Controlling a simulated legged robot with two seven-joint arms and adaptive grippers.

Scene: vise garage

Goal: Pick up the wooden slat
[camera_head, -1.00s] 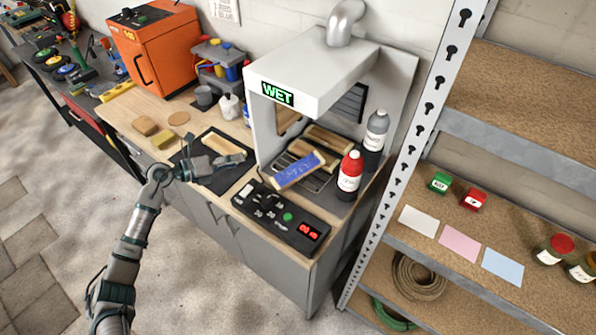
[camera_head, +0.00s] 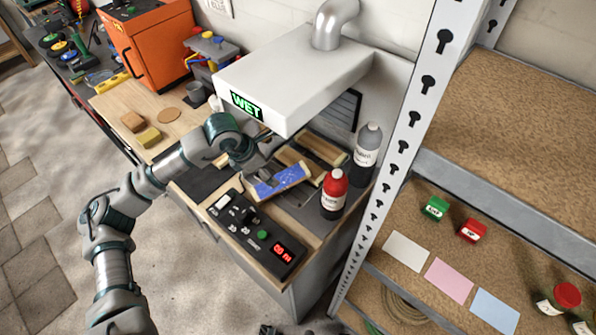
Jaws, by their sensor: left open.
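A wooden slat with a blue-coated face (camera_head: 278,184) lies tilted on a dark rack under the white hood. Further plain wooden slats (camera_head: 322,150) lie behind it in the hood. My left gripper (camera_head: 262,172) is open at the left end of the blue-faced slat. I cannot tell whether it touches the slat. My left wrist hides part of the bench and the black mat (camera_head: 200,178). Only a small dark part shows at the bottom edge, perhaps my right gripper (camera_head: 285,330); its jaws cannot be made out.
The white hood (camera_head: 300,75) with a WET sign overhangs the slats. A red bottle (camera_head: 333,193) and a grey bottle (camera_head: 366,155) stand right of them. A control box (camera_head: 255,232) stands in front. A metal shelf post (camera_head: 415,110) rises at the right.

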